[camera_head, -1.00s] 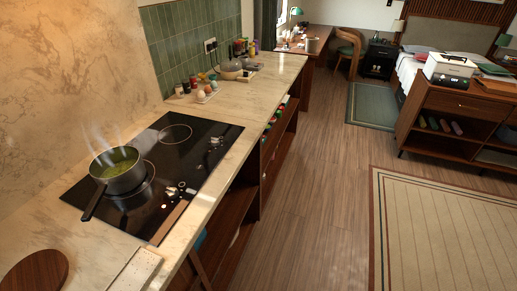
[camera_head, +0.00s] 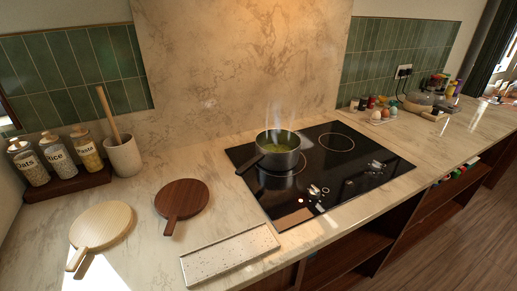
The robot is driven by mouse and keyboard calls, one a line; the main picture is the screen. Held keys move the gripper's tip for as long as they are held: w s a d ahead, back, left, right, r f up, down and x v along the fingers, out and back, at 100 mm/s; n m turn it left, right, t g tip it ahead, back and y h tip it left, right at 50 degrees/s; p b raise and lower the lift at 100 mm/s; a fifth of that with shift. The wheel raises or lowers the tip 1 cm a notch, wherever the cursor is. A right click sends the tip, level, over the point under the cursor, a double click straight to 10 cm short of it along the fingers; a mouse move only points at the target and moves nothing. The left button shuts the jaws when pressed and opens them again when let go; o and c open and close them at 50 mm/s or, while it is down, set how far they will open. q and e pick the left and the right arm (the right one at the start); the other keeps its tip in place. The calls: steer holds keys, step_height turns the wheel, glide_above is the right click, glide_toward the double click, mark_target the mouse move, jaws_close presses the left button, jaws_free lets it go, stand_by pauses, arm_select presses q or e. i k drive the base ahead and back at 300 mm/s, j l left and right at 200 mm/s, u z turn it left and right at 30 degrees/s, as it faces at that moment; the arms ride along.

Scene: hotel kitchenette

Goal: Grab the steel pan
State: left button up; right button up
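A steel pan (camera_head: 279,151) with a dark handle stands on the left part of the black glass cooktop (camera_head: 345,186). It holds green contents, and steam rises from it. Its handle (camera_head: 252,163) points to the front left, toward the counter. Neither of my grippers shows in the head view.
A dark round board (camera_head: 182,198), a pale round board (camera_head: 101,226) and a speckled tray (camera_head: 230,255) lie left of the cooktop. Jars (camera_head: 56,157) and a utensil crock (camera_head: 123,156) stand at the back left. Eggs (camera_head: 377,115) and a lidded pot (camera_head: 419,101) are at the right.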

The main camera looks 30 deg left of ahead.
mark_target(278, 150)
steer(key=u, duration=0.85)
